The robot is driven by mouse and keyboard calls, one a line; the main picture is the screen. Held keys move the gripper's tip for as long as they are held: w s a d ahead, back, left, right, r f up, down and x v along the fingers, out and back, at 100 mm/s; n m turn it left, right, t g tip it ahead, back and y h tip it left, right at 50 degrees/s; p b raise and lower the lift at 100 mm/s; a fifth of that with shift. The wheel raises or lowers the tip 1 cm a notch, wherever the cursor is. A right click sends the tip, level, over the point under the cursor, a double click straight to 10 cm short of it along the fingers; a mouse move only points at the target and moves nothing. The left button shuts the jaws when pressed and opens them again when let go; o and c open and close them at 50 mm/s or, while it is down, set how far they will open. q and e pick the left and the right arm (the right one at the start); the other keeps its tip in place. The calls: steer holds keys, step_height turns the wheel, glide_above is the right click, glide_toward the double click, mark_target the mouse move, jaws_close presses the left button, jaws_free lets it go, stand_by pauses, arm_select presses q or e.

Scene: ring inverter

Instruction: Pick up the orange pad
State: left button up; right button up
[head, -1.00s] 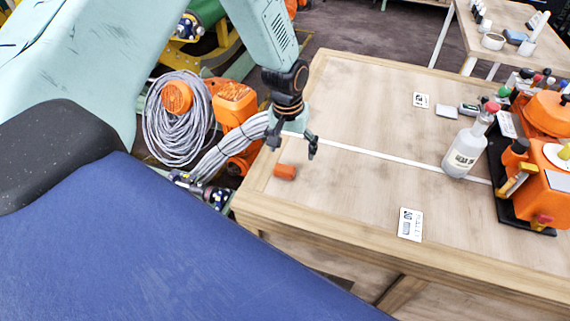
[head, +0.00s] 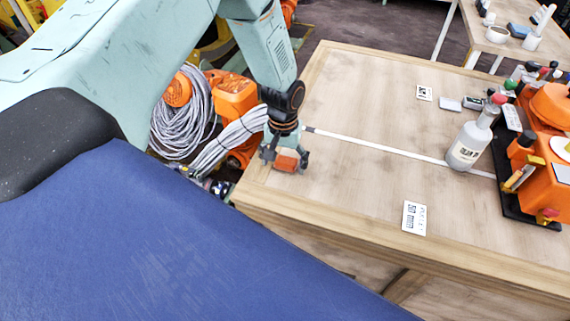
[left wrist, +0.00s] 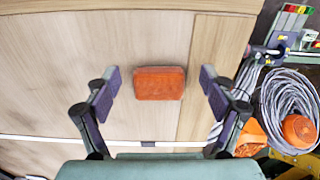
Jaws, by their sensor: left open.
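The orange pad (head: 287,162) is a small block lying on the wooden table near its left edge. In the left wrist view the orange pad (left wrist: 159,83) lies between and a little beyond my open fingers, with a gap on each side. My left gripper (head: 285,158) is right over the pad in the head view, pointing down. It also shows in the left wrist view (left wrist: 160,85), with its jaws apart and empty. Whether the fingertips are level with the pad is hard to tell. My right gripper is not seen.
The wooden table (head: 330,200) is mostly bare around the pad. A white card (head: 415,218) lies near the front edge. Coiled grey cables (head: 180,130) are off the table's left side.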

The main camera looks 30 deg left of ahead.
mark_target(284, 163)
arm_select(q)
steer(key=shift+w+d+f, duration=0.1)
steer(key=shift+w, duration=0.15)
steer(key=shift+c, duration=0.3)
steer(key=shift+s, duration=0.15)
steer(key=c, duration=0.9)
steer(key=shift+c, duration=0.8)
step_height(284, 163, up, 9)
steer(key=shift+r+p, duration=0.1)
steer(key=shift+p, duration=0.9)
steer(key=shift+r, duration=0.4)
